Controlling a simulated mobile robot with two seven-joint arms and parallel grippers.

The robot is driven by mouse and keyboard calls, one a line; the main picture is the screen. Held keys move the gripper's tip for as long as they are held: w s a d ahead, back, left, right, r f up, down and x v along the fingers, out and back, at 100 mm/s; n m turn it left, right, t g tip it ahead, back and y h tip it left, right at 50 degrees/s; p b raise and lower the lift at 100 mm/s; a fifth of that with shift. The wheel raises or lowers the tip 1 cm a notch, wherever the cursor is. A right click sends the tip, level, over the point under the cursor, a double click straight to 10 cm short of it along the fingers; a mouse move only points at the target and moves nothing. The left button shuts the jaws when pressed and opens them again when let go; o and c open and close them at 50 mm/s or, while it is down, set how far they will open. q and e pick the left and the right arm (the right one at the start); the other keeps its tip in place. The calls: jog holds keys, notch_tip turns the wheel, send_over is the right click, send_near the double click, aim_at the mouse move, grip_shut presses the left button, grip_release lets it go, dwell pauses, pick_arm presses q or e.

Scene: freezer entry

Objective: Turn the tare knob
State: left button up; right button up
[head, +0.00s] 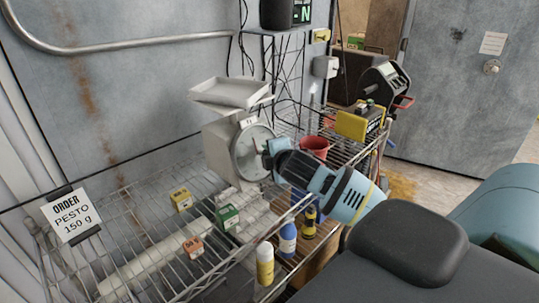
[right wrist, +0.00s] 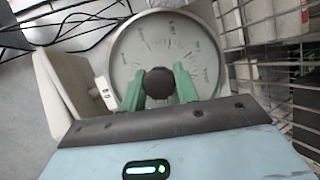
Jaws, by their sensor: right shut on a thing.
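A white kitchen scale (head: 222,150) with a flat tray on top stands on the wire shelf in the head view. Its round dial (head: 252,152) faces my right arm; the dial (right wrist: 165,45) also fills the top middle of the right wrist view. A dark round knob (right wrist: 160,85) sits at the dial's lower middle in that view. My right gripper (right wrist: 158,88) has its green fingers on both sides of the knob, shut on it. In the head view my right gripper (head: 274,158) reaches the dial's right side and hides the knob. My left gripper is not in view.
Small yellow, green and orange boxes (head: 228,217) lie on the wire shelf below the scale. A red cup (head: 314,147) stands behind my right gripper, and bottles (head: 265,262) stand at the front. An order card (head: 71,216) reads pesto 150 g.

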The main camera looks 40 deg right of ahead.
dwell(0.4)
jog(key=o, duration=1)
jog(key=shift+c, duration=0.2)
jog(key=shift+s+a+r, duration=0.15)
jog(key=shift+s, duration=0.35)
jog(key=v, duration=0.6)
jog(key=shift+s+r, duration=0.3)
jog(key=shift+a, duration=0.15)
